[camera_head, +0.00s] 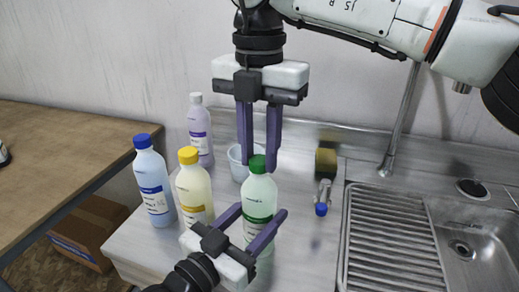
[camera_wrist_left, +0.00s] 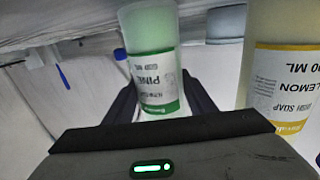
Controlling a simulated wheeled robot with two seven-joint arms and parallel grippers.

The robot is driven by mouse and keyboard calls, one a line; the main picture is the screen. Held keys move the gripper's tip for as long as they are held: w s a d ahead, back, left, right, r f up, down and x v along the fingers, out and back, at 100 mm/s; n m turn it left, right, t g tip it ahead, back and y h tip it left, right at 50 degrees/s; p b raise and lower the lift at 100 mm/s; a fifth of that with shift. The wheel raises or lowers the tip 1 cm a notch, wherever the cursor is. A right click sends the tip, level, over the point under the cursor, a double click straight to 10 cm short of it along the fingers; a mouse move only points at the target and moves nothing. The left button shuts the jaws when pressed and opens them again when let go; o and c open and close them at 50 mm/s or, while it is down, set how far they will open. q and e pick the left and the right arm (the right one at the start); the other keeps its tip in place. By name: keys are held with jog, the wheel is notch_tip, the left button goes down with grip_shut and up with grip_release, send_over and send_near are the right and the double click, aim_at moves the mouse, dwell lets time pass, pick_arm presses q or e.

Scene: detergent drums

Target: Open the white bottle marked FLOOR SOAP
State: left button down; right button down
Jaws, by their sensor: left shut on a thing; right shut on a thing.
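The floor soap bottle (camera_head: 260,195) is pale green-white with a green cap (camera_head: 257,163) and stands upright on the counter. In the left wrist view the bottle (camera_wrist_left: 150,35) appears upside down; its green-edged label reads PINE and what looks like FLOOR SOAP. My left gripper (camera_head: 262,209) comes from the front and is shut on the bottle's body, one finger on each side. My right gripper (camera_head: 258,167) points down from above and is shut on the green cap. The cap appears seated on the bottle; its thread is not visible.
A yellow-capped bottle (camera_head: 194,190) stands close left, with a blue-capped bottle (camera_head: 152,182) and a lilac bottle (camera_head: 200,135) beyond. A white cup (camera_head: 236,165) is behind. A sponge (camera_head: 326,162), a small blue-ended item (camera_head: 321,209) and the sink (camera_head: 480,240) lie right.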

jog(key=n, duration=0.4)
jog(key=shift+n, duration=0.4)
jog(key=n, duration=0.6)
jog(key=shift+n, duration=0.3)
jog(key=n, duration=0.6)
jog(key=shift+n, duration=0.4)
jog(key=n, duration=0.6)
jog(key=shift+n, duration=0.3)
jog(key=n, duration=0.4)
jog(key=shift+r, duration=0.1)
jog(key=n, duration=1.3)
